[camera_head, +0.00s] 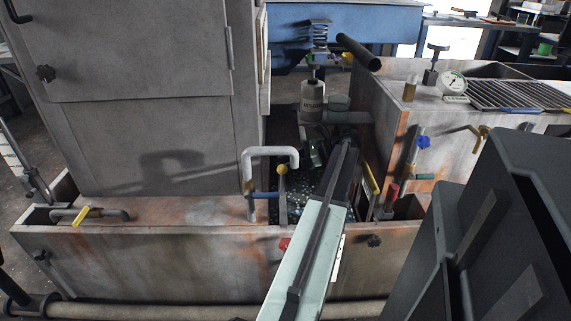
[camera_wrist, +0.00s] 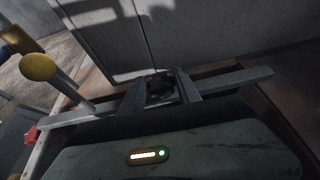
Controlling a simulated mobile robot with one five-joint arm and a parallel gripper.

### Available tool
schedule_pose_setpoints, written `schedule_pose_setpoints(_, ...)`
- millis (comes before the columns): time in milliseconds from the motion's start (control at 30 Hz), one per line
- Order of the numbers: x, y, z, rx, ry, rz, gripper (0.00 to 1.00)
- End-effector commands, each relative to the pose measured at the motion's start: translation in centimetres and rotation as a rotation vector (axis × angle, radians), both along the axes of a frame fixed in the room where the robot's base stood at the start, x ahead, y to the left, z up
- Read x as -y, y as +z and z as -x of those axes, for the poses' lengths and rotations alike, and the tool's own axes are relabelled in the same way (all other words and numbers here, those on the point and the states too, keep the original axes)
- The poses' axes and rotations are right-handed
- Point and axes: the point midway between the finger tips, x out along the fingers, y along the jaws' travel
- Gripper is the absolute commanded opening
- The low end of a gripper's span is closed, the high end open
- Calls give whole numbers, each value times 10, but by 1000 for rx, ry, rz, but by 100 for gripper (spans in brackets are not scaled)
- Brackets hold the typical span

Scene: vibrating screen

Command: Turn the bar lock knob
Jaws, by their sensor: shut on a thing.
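A small dark knob (camera_wrist: 160,92) sits on a flat grey bar (camera_wrist: 235,82) in the wrist view. My gripper (camera_wrist: 162,84) is shut on this knob, with one finger on its left and one on its right. The fingers hide parts of the knob's sides. In the head view my gripper (camera_head: 318,152) is at the far end of my arm, down in the tank opening beside the tall cabinet. The knob cannot be made out there, as my gripper and arm cover that spot.
A lever with a yellow ball (camera_head: 282,170) stands just left of my gripper; the ball also shows in the wrist view (camera_wrist: 38,67). A white bent pipe (camera_head: 268,152) is beside it. The grey cabinet (camera_head: 150,140) rises to the left. A gauge (camera_head: 452,83) stands at right.

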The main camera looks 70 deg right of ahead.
Motion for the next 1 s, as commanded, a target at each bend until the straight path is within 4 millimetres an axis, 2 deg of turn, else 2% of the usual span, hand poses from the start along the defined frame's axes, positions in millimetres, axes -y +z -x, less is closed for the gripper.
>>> schedule_pose_setpoints(667, 3, 0, -1, 2, 54, 2, 0)
schedule_pose_setpoints(700, 3, 0, -1, 2, 54, 2, 51)
schedule_pose_setpoints(733, 2, 0, -1, 2, 54, 2, 59)
schedule_pose_setpoints(1000, 2, 0, -1, 1, 56, 2, 61)
